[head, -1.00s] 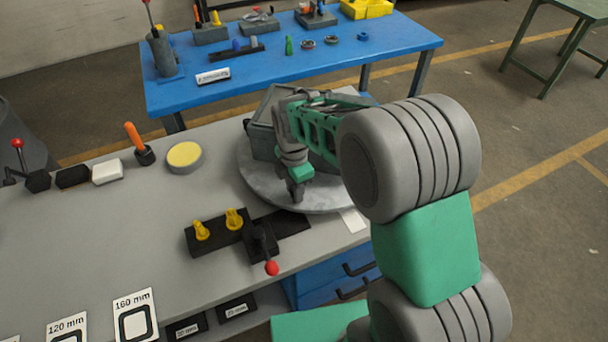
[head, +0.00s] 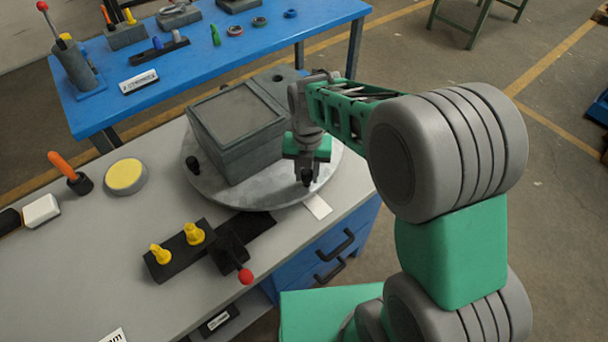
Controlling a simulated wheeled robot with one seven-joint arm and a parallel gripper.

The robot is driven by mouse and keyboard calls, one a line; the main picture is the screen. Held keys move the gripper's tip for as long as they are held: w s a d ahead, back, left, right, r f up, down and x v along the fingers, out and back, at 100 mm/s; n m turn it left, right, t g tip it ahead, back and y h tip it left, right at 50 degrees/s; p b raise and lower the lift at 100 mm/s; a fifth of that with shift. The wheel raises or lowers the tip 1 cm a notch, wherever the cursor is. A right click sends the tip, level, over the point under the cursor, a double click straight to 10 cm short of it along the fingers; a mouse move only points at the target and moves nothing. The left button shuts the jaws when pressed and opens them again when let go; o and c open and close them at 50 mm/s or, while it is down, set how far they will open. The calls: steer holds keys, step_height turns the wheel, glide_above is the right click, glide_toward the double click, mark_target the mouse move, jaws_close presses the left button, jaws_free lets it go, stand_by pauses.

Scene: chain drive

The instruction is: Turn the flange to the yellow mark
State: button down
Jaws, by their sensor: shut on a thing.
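The flange (head: 215,195) is a round grey disc lying flat on the bench, with a grey square box (head: 238,130) on top of it. A dark knob (head: 193,163) stands at its left rim. My gripper (head: 306,174) points down at the right front part of the disc. It is shut on a dark peg (head: 306,180) near the rim; the jaws hide most of the peg. A white label (head: 318,207) lies on the bench just in front of the disc, below my gripper. I cannot make out a yellow mark at the disc's edge.
A black block with yellow pegs (head: 178,250) and a red-knobbed lever (head: 245,275) stand in front of the disc. A yellow-topped puck (head: 125,176) and an orange-handled tool (head: 65,170) are to the left. A blue table (head: 200,60) stands behind.

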steer(key=shift+d, duration=0.1)
stand_by(0.3)
steer(key=c, duration=1.1)
jaws_free()
steer(key=shift+r, duration=0.15)
step_height(320, 180, up, 8)
steer(key=shift+f+b, duration=0.2)
steer(key=shift+b, duration=0.3)
